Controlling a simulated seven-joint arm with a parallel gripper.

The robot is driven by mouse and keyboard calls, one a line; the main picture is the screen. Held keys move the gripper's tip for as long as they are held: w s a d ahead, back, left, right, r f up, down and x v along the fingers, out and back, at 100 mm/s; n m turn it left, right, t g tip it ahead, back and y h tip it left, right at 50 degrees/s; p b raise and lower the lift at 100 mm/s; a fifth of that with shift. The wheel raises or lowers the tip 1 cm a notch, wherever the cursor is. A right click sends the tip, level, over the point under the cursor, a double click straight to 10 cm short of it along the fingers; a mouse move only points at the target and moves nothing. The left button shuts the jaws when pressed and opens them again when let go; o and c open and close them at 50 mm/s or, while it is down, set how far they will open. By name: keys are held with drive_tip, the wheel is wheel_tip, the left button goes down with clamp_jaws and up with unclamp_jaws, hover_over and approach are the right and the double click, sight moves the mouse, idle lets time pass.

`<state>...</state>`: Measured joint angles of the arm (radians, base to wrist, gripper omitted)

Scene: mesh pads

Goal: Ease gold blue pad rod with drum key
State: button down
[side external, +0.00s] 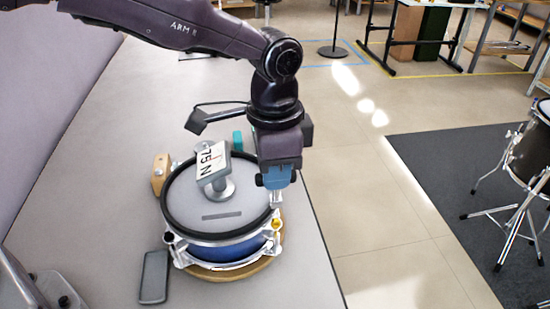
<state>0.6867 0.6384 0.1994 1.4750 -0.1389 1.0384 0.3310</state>
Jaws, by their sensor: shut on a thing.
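The blue drum pad (235,251) has a mesh head, a black rim and silver hoop, and sits on a round wooden base (232,274). A gold-coloured rod fitting (277,224) shows at its right edge. My gripper (276,188) points down just above this fitting, shut on a small silver piece (277,202) that looks like the drum key. I cannot tell whether the key is seated on the rod. A gauge marked 75 N (211,162) stands on the mesh head. The rods on the far side are partly hidden.
A dark phone-like slab (154,277) lies at the pad's lower left. A wooden block (160,173) and a teal item (238,140) stand close behind the pad.

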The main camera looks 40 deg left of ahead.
sight(276, 197)
drive_tip(key=shift+f, duration=2.3)
drive_tip(key=c, duration=1.9)
unclamp_jaws()
clamp_jaws()
drive_tip(key=n, duration=1.8)
drive_tip(key=shift+w, duration=0.1)
drive_tip(key=n, duration=0.6)
drive_tip(key=shift+m, duration=0.7)
drive_tip(key=shift+d+r, duration=0.1)
drive_tip(key=shift+r, duration=1.35)
